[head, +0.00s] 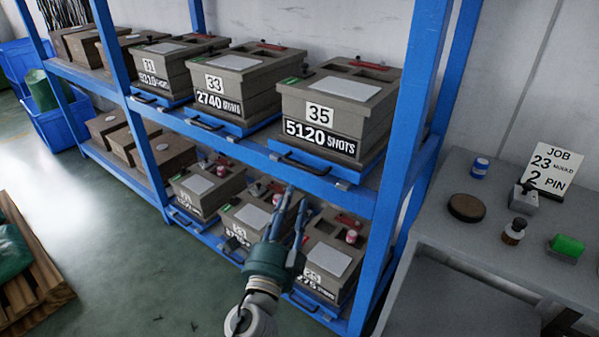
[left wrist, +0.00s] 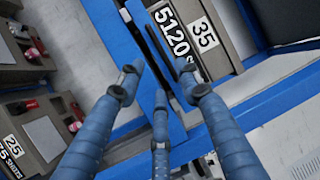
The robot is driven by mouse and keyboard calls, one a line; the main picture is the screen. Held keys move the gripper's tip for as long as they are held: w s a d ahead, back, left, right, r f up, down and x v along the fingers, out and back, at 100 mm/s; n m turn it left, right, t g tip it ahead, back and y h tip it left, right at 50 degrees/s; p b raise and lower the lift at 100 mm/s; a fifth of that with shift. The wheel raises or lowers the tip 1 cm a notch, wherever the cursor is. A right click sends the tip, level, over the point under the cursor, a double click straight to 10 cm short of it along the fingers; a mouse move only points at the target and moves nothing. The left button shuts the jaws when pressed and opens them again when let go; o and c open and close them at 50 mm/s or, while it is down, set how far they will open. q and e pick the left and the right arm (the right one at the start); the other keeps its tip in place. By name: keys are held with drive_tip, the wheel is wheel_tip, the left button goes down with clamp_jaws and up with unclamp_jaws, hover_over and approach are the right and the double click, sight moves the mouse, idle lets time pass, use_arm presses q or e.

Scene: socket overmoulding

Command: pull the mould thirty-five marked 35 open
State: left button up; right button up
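The mould thirty-five (head: 325,100) is a grey-brown block labelled 35 and 5120 SHOTS, on the right of the upper shelf. It rests on a blue tray (head: 345,172) with a black bar handle (head: 300,163) at its front. My left gripper (head: 293,205) is below and in front of that handle, with its fingers pointing up. In the left wrist view the mould (left wrist: 230,15) shows at the top, and the blue fingers (left wrist: 163,82) are spread. The dark handle (left wrist: 160,48) lies beyond and between the fingertips; no contact is visible. My right gripper is not seen.
Mould 33 (head: 233,90) stands left of mould 35 on the blue rack. Several moulds (head: 330,255) sit on the lower shelf close behind my left gripper. A blue upright (head: 410,130) borders mould 35 on the right. A grey bench (head: 455,235) stands at right.

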use_arm(q)
drive_tip(key=x, duration=1)
drive_tip(key=shift+w, duration=0.2)
drive_tip(key=shift+r, duration=0.1)
drive_tip(key=shift+c, duration=0.3)
clamp_jaws()
